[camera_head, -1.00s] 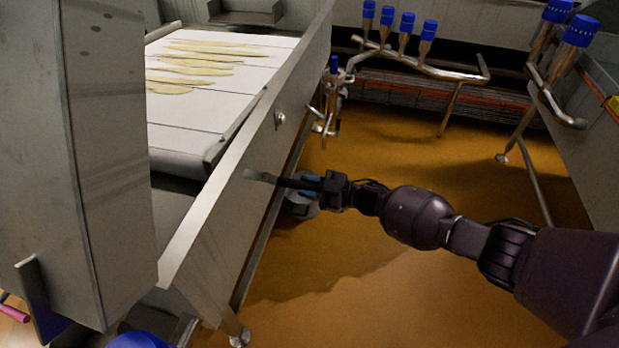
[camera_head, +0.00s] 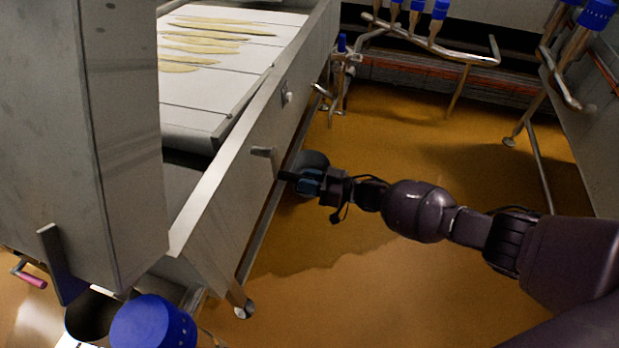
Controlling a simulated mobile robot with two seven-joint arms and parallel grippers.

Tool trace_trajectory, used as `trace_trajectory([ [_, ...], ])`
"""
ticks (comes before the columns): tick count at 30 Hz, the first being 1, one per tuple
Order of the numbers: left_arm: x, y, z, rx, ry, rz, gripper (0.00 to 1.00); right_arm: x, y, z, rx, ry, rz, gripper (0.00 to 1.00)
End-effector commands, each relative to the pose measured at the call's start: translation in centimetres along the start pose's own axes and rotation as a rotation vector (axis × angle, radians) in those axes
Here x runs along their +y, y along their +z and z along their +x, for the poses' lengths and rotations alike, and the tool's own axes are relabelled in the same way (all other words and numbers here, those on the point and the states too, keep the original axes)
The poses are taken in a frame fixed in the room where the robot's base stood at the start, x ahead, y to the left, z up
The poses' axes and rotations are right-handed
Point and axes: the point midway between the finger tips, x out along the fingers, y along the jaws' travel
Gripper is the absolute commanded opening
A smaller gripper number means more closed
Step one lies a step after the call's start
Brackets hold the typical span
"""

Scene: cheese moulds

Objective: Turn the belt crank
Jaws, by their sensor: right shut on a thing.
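The belt crank (camera_head: 264,152) is a small grey metal handle on the outer side wall of the conveyor. A short arm of it runs down to the right from a stub near the wall. My right gripper (camera_head: 286,177) reaches in from the right and is shut on the lower end of the crank. The dark fingers hide that end. The conveyor belt (camera_head: 190,92) is white, with several flat pale pieces lying on its far part. My left gripper is not in view.
A tall grey metal housing (camera_head: 110,130) fills the left side. A blue cap (camera_head: 152,324) and a pink-handled lever (camera_head: 33,280) show at lower left. Pipes with blue caps (camera_head: 417,17) stand at the back. The orange floor (camera_head: 400,290) is open.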

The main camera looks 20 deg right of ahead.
Motion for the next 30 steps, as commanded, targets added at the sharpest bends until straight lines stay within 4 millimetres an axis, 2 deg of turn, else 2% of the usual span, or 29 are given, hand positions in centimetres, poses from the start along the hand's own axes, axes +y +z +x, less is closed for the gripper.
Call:
trace_trajectory([
  [12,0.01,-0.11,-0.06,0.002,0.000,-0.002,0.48,-0.27,0.24,-0.04,-0.002,-0.004,0.009,0.00],
  [13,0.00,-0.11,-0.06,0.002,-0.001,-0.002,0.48,-0.27,0.24,-0.03,-0.002,-0.004,0.008,0.29],
  [18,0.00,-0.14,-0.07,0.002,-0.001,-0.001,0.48,-0.20,0.16,-0.02,-0.001,-0.003,0.008,0.53],
  [26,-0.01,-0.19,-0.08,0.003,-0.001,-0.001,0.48,-0.11,0.05,-0.07,0.000,-0.001,0.007,0.53],
  [30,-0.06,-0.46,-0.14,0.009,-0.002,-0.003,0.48,-0.05,-0.01,-0.98,-0.001,0.001,0.006,0.53],
])
